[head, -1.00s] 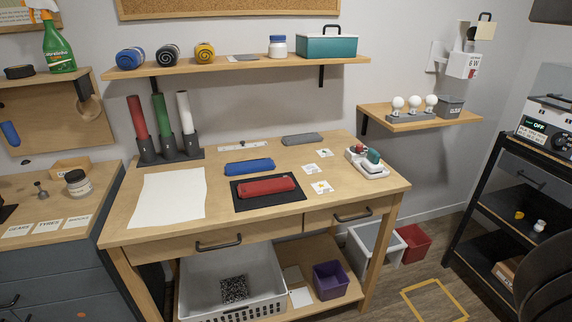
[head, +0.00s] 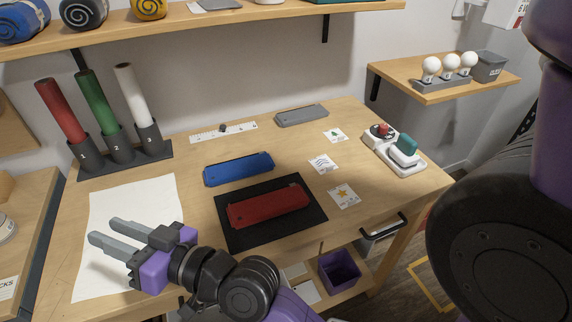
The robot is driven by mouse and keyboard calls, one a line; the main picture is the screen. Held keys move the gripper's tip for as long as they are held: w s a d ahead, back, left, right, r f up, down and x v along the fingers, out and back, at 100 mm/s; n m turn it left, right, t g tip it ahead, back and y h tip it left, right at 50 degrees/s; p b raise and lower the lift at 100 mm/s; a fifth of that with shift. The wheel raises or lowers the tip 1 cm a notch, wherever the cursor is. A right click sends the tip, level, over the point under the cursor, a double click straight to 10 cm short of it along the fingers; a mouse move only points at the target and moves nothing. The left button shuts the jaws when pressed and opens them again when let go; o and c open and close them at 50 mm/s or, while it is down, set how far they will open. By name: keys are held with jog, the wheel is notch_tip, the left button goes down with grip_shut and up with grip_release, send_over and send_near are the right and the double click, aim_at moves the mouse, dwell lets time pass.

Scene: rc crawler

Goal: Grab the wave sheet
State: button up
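A small white card with curved wave lines (head: 323,163) lies flat on the wooden table in the head view. It is the middle one of three cards, between a card with a green tree (head: 334,135) and a card with an orange star (head: 343,195). My gripper (head: 103,230) is over the large white paper (head: 150,197) at the table's front left, far to the left of the wave card. Its two grey fingers are apart, with nothing between them. The wave card is fully visible.
A blue bar (head: 238,168) and a red bar (head: 268,206) on a black mat (head: 233,237) lie between my gripper and the cards. A white device (head: 394,150) stands right of the cards. A grey bar (head: 301,115) lies behind. Upright colored rolls (head: 95,103) stand back left.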

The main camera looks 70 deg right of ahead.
jog(key=w+d+r+n+g+y, duration=0.3)
jog(key=w+d+r+n+y, duration=0.35)
jog(key=d+r+n, duration=0.4)
jog(key=n+g+h+b, duration=0.25)
jog(key=g+h, duration=0.35)
jog(key=g, duration=1)
send_over(332, 165)
jog(key=f, duration=1.4)
jog(key=shift+a+f+p, duration=0.2)
jog(key=shift+f+p, duration=0.15)
jog(key=shift+p, duration=0.05)
jog(key=shift+d+f, duration=0.15)
jog(key=shift+f, duration=2.85)
